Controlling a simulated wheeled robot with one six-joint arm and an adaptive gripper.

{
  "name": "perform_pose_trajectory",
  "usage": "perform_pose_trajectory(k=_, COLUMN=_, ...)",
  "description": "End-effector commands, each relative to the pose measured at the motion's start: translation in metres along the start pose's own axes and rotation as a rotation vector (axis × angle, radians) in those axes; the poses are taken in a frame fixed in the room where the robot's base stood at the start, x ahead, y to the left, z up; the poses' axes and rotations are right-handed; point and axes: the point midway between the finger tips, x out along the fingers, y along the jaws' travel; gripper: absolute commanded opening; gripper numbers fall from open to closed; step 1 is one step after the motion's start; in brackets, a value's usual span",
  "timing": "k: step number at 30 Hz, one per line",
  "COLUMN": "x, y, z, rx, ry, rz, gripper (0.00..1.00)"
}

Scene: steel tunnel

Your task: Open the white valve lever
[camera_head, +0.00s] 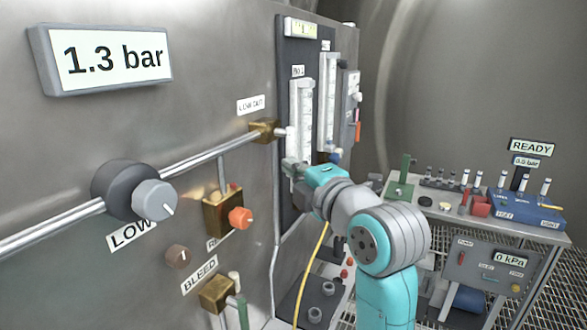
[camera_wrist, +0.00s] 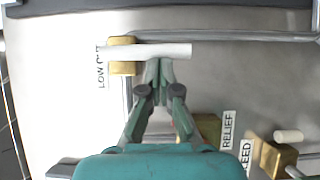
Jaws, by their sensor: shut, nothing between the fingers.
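The white valve lever (camera_wrist: 165,51) lies across a brass valve block (camera_wrist: 121,68) beside a sideways "LOW OUT" label in the wrist view. In the head view the lever's end (camera_head: 283,132) sticks out from the brass block (camera_head: 262,131) on the pipe. My gripper (camera_wrist: 157,72) is shut and empty, its fingertips close beside the lever's middle. I cannot tell whether they touch it. In the head view my arm covers most of the fingers.
A second brass valve (camera_head: 216,294) with a pale lever sits by the "BLEED" label. The relief valve (camera_head: 222,213) has an orange knob. Flowmeter tubes (camera_head: 302,115) stand near my gripper. A yellow hose (camera_head: 313,262) hangs below my arm. A bench (camera_head: 468,215) with instruments stands at right.

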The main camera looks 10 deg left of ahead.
Motion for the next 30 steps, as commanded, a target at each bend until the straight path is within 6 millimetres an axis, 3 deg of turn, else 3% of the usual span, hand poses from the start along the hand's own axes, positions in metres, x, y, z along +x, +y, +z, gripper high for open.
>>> perform_pose_trajectory(k=30, x=0.008, y=-0.008, z=0.013, rx=-0.204, ry=-0.001, rz=0.136, gripper=0.0)
